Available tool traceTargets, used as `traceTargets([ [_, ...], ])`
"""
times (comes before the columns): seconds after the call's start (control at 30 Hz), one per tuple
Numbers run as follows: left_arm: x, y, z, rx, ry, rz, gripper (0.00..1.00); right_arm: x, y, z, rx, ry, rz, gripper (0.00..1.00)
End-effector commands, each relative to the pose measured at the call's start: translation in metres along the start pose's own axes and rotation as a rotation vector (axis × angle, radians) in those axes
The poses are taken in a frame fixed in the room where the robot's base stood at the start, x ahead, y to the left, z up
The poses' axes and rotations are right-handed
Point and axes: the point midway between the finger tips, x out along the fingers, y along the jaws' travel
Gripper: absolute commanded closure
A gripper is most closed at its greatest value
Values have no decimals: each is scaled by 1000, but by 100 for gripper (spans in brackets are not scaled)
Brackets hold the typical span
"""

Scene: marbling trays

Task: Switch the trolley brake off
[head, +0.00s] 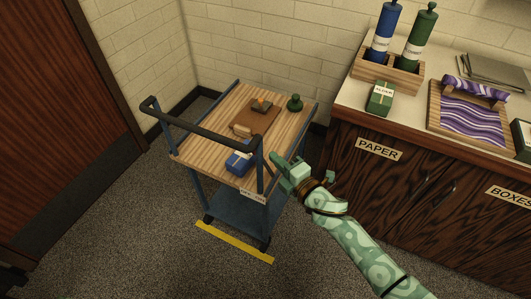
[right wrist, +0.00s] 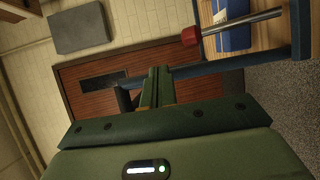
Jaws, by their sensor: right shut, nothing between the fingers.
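The trolley (head: 190,155) has a wooden top, blue posts and a dark push handle, and stands left of the counter. In the right wrist view, a metal lever (right wrist: 240,23) with a red knob (right wrist: 190,36) sticks out near the trolley's blue frame (right wrist: 218,67). I cannot make the lever out in the head view. A small label (head: 253,195) on the trolley's near corner is too small to read. My right gripper (head: 277,161) is shut and empty beside that corner. Its fingers (right wrist: 157,86) show apart from the red knob. My left gripper is out of view.
The counter (head: 345,96) is close on the right. A yellow strip (head: 234,242) marks the floor. A door (head: 60,95) is at left.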

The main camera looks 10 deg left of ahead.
Motion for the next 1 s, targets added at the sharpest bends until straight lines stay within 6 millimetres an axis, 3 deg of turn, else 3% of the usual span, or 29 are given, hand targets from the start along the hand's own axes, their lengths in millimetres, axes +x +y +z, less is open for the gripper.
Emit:
traceTargets([
  [0.03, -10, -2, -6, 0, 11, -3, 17, -11, 10, 0, -3, 0, 1, 100],
  [0.2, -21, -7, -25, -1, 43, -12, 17, -35, 19, -1, 0, -1, 0, 100],
  [0.3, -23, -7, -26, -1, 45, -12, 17, -43, 21, -1, 0, -2, -1, 100],
  [1.0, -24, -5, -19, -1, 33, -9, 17, -46, 20, -1, 29, -6, -4, 100],
])
